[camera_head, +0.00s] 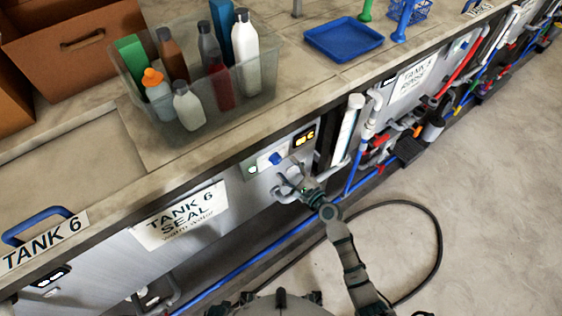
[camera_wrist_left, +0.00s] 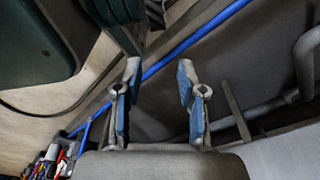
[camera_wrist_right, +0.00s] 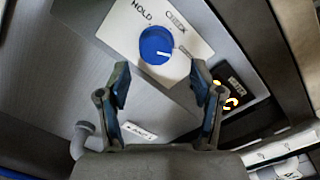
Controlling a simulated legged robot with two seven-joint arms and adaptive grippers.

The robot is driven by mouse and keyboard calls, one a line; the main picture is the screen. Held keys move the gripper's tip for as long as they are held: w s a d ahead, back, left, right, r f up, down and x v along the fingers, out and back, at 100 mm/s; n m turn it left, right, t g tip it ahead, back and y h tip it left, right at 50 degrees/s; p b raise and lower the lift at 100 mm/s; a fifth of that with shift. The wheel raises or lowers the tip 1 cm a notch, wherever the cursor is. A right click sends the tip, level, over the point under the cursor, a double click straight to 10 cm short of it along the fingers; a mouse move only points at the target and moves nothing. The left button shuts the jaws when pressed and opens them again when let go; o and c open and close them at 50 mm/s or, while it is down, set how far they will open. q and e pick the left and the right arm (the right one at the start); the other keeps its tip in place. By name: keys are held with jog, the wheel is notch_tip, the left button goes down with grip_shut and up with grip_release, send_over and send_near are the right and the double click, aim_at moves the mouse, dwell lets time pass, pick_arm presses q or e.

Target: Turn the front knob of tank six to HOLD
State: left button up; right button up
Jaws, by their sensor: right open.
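The blue front knob (camera_head: 275,158) sits on a white plate on the tank six front, right of the "TANK 6 SEAL" sign (camera_head: 180,215). In the right wrist view the knob (camera_wrist_right: 156,44) has HOLD printed above it and CHECK to its upper right. Its short white mark points right, not at HOLD. My right gripper (camera_head: 286,182) is open just below the knob; its fingertips (camera_wrist_right: 160,72) are apart, with the knob ahead between and beyond them, apparently untouched. My left gripper (camera_wrist_left: 159,68) is open and empty near a blue pipe; I cannot make it out in the head view.
A dark panel with yellow lights (camera_head: 304,136) is right of the knob. A clear bin of bottles (camera_head: 240,105) stands on the counter above. A blue pipe (camera_head: 260,258) runs low along the tanks. A dark cable (camera_head: 437,240) loops on the floor.

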aim_at(279, 161)
jog(key=x, duration=0.3)
jog(key=shift+w+a, duration=0.15)
jog(key=shift+a, duration=0.3)
jog(key=shift+w+a, duration=0.15)
jog(key=shift+a, duration=0.4)
pick_arm(q)
jog(key=shift+w+a+r, duration=0.1)
jog(key=shift+w+a, duration=0.35)
jog(key=shift+a, duration=0.2)
pick_arm(e)
jog(key=shift+d, duration=0.15)
jog(key=shift+d, duration=0.35)
jog(key=c, duration=0.8)
jog(key=shift+d, duration=0.1)
jog(key=c, duration=0.3)
jog(key=shift+c, duration=0.2)
pick_arm(q)
jog(key=shift+s+d, duration=0.15)
jog(key=shift+d, duration=0.45)
